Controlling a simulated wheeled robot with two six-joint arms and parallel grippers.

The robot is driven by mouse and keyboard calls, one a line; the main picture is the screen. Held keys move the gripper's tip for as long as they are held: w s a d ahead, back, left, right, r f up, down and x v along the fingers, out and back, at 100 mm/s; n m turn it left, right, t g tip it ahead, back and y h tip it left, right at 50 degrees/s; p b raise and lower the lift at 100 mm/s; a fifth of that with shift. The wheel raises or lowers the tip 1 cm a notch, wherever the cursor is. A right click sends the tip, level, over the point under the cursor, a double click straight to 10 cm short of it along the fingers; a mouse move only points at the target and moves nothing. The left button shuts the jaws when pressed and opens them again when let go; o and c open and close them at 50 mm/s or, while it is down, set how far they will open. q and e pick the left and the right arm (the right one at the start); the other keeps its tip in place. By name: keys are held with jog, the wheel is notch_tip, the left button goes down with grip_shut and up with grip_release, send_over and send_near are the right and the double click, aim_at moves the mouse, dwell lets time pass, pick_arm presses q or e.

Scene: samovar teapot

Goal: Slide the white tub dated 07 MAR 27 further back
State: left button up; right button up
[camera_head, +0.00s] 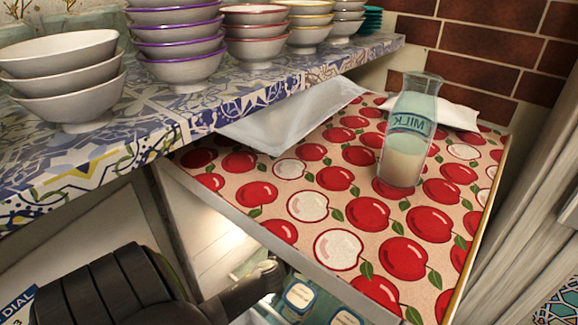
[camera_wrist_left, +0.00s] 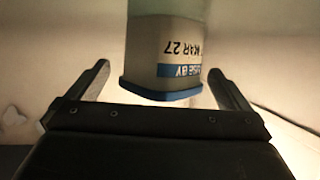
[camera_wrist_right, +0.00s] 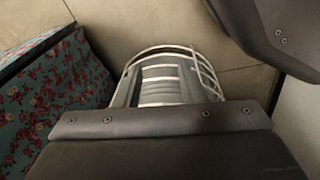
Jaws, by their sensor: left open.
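A pale tub (camera_wrist_left: 165,48) with a blue lower edge shows in the left wrist view. Its printed label reads "MAR 27" in part, above a blue band; the start of the date is out of sight. My left gripper (camera_wrist_left: 160,80) is open, with one finger on each side of the tub and a small gap at both sides.
Several small labelled tubs (camera_head: 300,296) sit in the lit space below the cherry-patterned top (camera_head: 335,215). A milk bottle (camera_head: 408,135) and a white cloth (camera_head: 285,122) rest on that top. Bowl stacks (camera_head: 70,85) line the tiled counter. A wire rack (camera_wrist_right: 170,75) is near my right gripper.

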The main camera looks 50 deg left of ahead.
pick_arm(q)
jog(key=v, duration=1.7)
jog(key=shift+p, duration=0.45)
pick_arm(e)
jog(key=shift+s+d+f, duration=0.25)
jog(key=shift+s+f, duration=0.35)
jog(key=shift+f, duration=0.3)
